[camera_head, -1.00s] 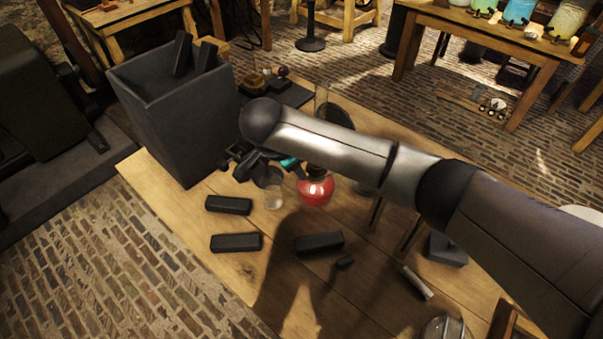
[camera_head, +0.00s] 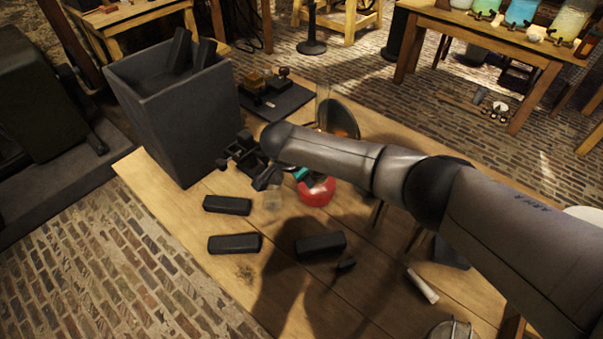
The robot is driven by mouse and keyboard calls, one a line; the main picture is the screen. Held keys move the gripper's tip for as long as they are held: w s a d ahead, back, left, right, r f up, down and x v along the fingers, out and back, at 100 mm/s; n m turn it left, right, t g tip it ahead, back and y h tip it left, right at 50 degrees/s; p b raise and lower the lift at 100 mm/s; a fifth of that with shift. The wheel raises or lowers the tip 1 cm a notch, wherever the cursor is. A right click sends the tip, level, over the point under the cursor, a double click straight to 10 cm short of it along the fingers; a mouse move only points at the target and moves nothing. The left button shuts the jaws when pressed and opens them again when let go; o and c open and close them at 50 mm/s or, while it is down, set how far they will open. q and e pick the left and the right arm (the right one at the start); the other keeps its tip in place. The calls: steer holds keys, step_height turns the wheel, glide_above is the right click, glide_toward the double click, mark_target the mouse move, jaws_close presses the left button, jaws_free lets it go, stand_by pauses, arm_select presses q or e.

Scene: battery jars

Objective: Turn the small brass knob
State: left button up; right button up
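My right arm comes in from the right and reaches across the table. Its dark gripper (camera_head: 248,160) is above the table beside the dark grey bin, left of the red glass lamp-like vessel (camera_head: 316,192). The fingers blend with dark parts, so I cannot tell how far apart they are. I cannot make out the small brass knob for certain. Small brass-coloured parts (camera_head: 256,80) sit on a black board (camera_head: 285,101) behind the gripper. My forearm covers part of the red vessel's top. My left gripper is not in view.
The tall dark grey bin (camera_head: 185,115) holds black blocks. Black blocks (camera_head: 235,243) lie on the wooden table (camera_head: 190,212), with a small clear glass (camera_head: 272,200) near the gripper. A round dark dish (camera_head: 338,116) stands behind my arm. A white stick (camera_head: 422,286) lies at the front right.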

steer(key=shift+c, duration=0.3)
jaws_close()
